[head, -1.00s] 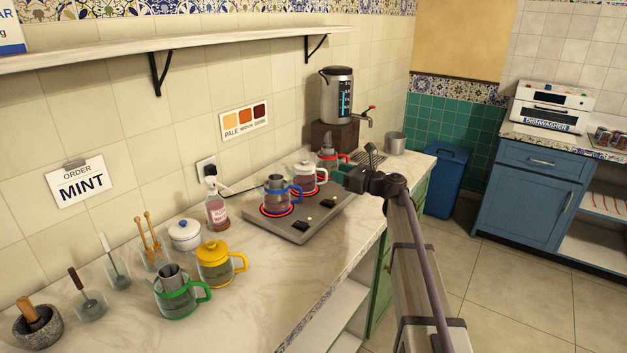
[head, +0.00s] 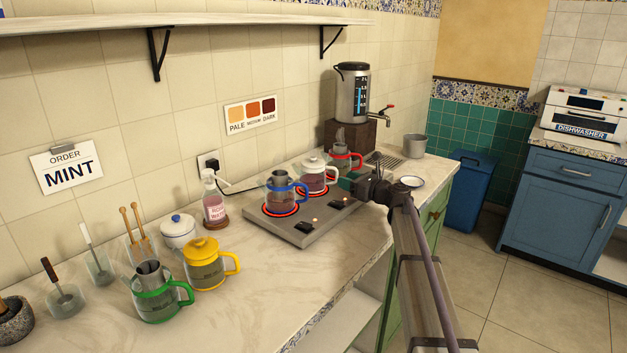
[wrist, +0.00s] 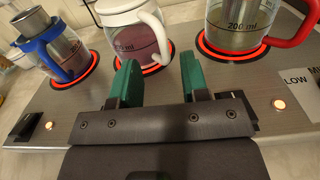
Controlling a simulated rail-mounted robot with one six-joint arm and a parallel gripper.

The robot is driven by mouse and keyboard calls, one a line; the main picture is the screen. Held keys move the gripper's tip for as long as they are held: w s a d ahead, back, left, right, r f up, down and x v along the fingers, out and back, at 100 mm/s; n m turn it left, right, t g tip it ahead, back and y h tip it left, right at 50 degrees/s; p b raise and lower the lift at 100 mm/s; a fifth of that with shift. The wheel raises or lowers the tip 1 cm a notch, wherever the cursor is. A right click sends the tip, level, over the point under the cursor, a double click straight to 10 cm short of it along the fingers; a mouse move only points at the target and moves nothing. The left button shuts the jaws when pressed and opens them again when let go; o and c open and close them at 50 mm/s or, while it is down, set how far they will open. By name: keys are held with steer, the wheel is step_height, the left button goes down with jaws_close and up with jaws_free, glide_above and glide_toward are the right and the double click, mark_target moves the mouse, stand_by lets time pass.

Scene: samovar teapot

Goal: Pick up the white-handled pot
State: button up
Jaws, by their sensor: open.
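The white-handled pot (head: 313,177) stands on the middle lit burner of the hot plate, with pinkish liquid inside. In the wrist view the white-handled pot (wrist: 138,38) is just beyond my gripper (wrist: 157,72), its white handle facing the fingers. The two green fingers are apart and empty; the left finger is close to the handle, and I cannot tell whether it touches. In the head view my gripper (head: 347,184) is at the right side of the pot, partly hidden by my wrist.
The blue-handled pot (wrist: 62,50) stands left of it and the red-handled pot (wrist: 240,22) right, both close by. The hot plate (head: 310,225) has knobs along its front. A rimmed dish (head: 412,182) and metal cup (head: 414,146) are further right.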

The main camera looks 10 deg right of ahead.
mark_target(336, 179)
steer(key=x, duration=0.5)
steer(key=shift+w+f, duration=0.15)
steer(key=shift+w, duration=0.05)
jaws_close()
